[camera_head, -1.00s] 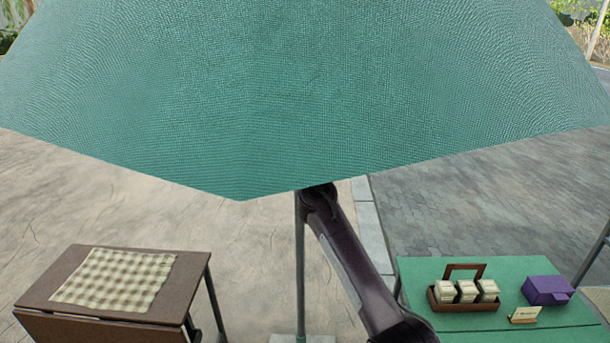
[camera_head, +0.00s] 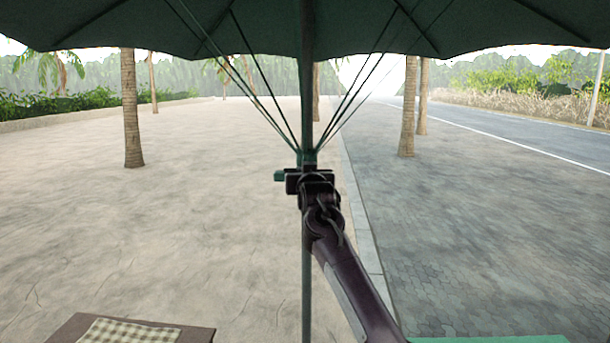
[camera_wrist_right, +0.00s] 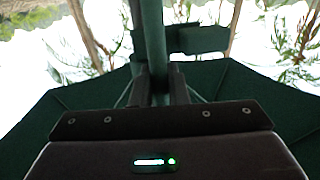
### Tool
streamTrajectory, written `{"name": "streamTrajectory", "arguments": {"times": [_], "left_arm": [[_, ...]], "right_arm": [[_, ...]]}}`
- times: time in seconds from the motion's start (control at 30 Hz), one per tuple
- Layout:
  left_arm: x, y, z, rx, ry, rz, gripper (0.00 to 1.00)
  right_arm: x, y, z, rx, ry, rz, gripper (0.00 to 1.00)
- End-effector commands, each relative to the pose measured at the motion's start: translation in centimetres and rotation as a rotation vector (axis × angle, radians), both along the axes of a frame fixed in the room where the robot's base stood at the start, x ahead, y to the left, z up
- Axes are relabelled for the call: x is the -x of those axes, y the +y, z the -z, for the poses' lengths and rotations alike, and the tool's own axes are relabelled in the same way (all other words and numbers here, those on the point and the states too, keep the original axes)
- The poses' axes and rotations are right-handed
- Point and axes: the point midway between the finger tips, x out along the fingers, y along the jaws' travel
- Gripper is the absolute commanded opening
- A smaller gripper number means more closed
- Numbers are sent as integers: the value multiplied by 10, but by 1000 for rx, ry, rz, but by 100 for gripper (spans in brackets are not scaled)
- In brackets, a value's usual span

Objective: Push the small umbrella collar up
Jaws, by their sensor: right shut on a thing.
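The umbrella canopy (camera_head: 200,25) spreads across the top of the head view, its dark green underside and thin struts showing. Its pole (camera_head: 306,260) stands upright in the middle. The small green collar (camera_head: 308,158) sits around the pole where the struts meet, with a green tab (camera_head: 280,176) at its left. My right gripper (camera_head: 308,178) is at the collar, shut on it. In the right wrist view, the fingers (camera_wrist_right: 160,88) lie on both sides of the pole (camera_wrist_right: 148,30); the gripped part is mostly hidden. My left gripper is not in view.
A brown table (camera_head: 190,333) with a checked cloth (camera_head: 130,331) shows at the bottom left. A green tabletop (camera_head: 490,339) shows at the bottom right. Palm trunks (camera_head: 131,110) stand farther back. The paving around the pole is clear.

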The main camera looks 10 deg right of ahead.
Motion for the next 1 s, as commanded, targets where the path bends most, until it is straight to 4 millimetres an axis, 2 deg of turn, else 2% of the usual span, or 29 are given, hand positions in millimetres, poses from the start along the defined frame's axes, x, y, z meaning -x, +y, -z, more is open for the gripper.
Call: {"name": "streamTrajectory", "arguments": {"times": [0.03,0.07,0.2,0.53,0.67,0.77,1.0], "left_arm": [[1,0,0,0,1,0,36],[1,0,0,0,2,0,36],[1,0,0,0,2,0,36],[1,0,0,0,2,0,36],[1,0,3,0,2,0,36],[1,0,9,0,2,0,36],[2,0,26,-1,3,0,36]], "right_arm": [[0,0,4,0,10,0,0],[0,0,5,0,10,0,17],[-1,0,5,0,10,0,32],[0,0,4,0,8,0,32],[0,0,11,0,9,0,32],[0,0,24,0,10,0,32],[6,0,70,1,10,0,32]]}}
